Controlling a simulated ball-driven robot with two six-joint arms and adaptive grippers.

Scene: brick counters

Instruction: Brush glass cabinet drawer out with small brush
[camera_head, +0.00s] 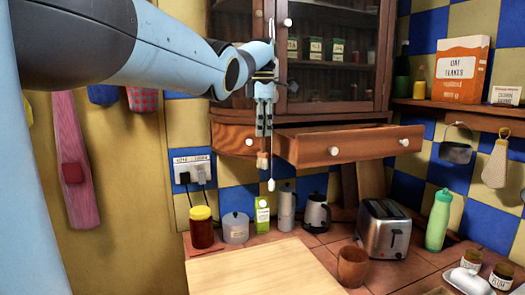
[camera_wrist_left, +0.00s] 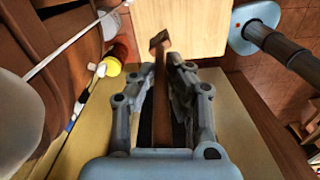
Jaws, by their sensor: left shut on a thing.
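The glass-fronted cabinet (camera_head: 383,60) stands on the wall with its doors shut. Its wide wooden drawer (camera_head: 365,147), with two white knobs, is pulled out below the glass; its inside barely shows from this angle. My left gripper (camera_head: 264,130) points down in front of the cabinet, left of the drawer. It is shut on a slim brown wooden thing, apparently the small brush (camera_head: 262,161), whose end sticks out below the fingers. In the left wrist view the brush (camera_wrist_left: 161,85) runs between the two fingers (camera_wrist_left: 160,75). Bristles cannot be made out. My right gripper is out of view.
A pull cord with a white end (camera_head: 271,185) hangs beside my left gripper. A shelf with a box (camera_head: 461,68) is at right.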

